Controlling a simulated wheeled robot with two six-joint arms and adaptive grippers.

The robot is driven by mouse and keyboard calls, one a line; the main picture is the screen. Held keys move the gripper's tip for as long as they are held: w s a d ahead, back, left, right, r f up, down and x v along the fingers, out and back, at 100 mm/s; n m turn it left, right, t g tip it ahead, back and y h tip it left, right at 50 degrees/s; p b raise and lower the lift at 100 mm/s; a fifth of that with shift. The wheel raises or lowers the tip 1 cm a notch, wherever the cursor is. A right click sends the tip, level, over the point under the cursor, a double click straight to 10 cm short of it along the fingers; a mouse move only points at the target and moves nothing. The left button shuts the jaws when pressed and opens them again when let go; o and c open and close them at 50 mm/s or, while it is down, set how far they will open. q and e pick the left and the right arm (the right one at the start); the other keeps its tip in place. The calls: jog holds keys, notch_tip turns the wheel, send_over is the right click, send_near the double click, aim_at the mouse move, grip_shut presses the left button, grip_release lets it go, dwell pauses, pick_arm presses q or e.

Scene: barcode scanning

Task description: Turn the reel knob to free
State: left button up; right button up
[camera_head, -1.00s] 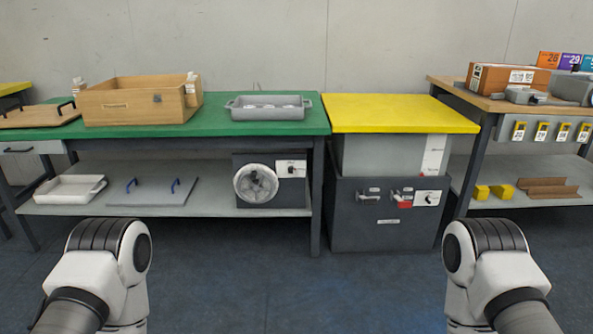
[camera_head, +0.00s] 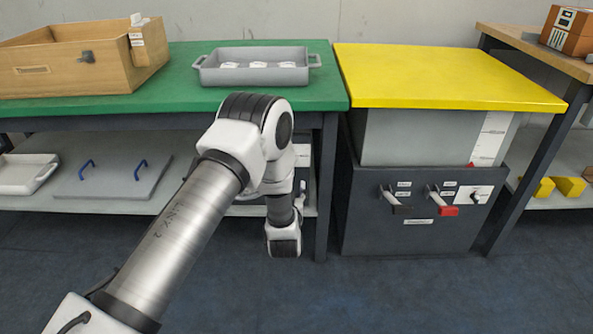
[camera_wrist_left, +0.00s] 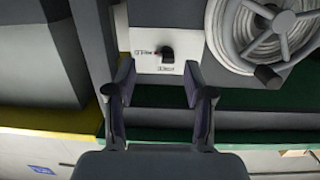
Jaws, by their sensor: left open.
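The reel knob (camera_wrist_left: 166,53) is a small black knob on a white plate (camera_wrist_left: 149,38) in the left wrist view, beside the reel (camera_wrist_left: 243,24), a grey spoked wheel with pale hose or cable wound around it. Small labels sit left of and below the knob; I cannot read them. My left gripper (camera_wrist_left: 158,80) is open and empty. Its fingertips are at either side of the plate's lower part, with the knob between and beyond them; no contact shows. In the head view my left arm hides the reel and knob. My right gripper is not in view.
The reel is on the shelf under the green table (camera_head: 330,70), whose leg (camera_head: 327,190) stands just right of my arm. A dark cabinet (camera_head: 365,235) with handles stands under a yellow top (camera_head: 440,75). The floor in front is clear.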

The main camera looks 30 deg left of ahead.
pick_arm(q)
jog(key=w+a+r+y+b, duration=0.1)
jog(key=w+a+r+b, duration=0.1)
jog(key=w+a, duration=0.3)
jog(key=w+b, duration=0.1)
jog(key=w, duration=0.1)
jog(key=shift+w+a+r+n+t, duration=0.25)
jog(key=shift+w+r+n+t, duration=0.05)
jog(key=shift+n, duration=0.1)
grip_shut()
